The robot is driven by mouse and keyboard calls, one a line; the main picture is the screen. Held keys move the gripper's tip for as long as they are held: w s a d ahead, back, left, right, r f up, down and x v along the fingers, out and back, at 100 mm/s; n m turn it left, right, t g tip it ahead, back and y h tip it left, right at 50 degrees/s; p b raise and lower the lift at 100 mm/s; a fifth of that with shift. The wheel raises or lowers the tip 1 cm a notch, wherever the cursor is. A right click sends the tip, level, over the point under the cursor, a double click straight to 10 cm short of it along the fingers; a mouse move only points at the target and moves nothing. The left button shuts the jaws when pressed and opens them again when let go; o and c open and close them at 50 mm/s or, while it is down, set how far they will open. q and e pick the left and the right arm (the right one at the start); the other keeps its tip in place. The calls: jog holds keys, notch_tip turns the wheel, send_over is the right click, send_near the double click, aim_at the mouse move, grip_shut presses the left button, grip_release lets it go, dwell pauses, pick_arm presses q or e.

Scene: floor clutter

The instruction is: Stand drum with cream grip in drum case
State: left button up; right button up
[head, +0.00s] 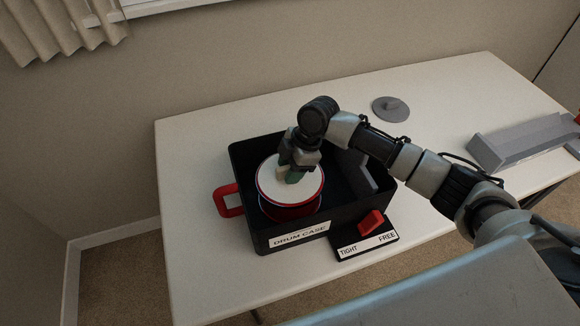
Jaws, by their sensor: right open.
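The drum case (287,241) is an open black box with a red handle on its left side and a label on its front. A red drum with a white top (268,190) stands upright inside the case, in its left part. A small cream grip (282,174) shows on the drum's top, partly hidden by my right gripper, with a green part beside it. My right gripper (292,171) is open, pointing down at the drum's top around or beside the grip; I cannot tell which. My left gripper is not in view.
A red lever (371,222) sits on a black plate marked TIGHT and FREE at the case's front right. A grey disc (390,108) lies behind on the white table (440,95). A grey trough-like block (520,142) stands at the right. The table's left end is clear.

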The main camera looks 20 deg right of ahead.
jog(key=b+v, duration=0.1)
jog(key=v, duration=1.1)
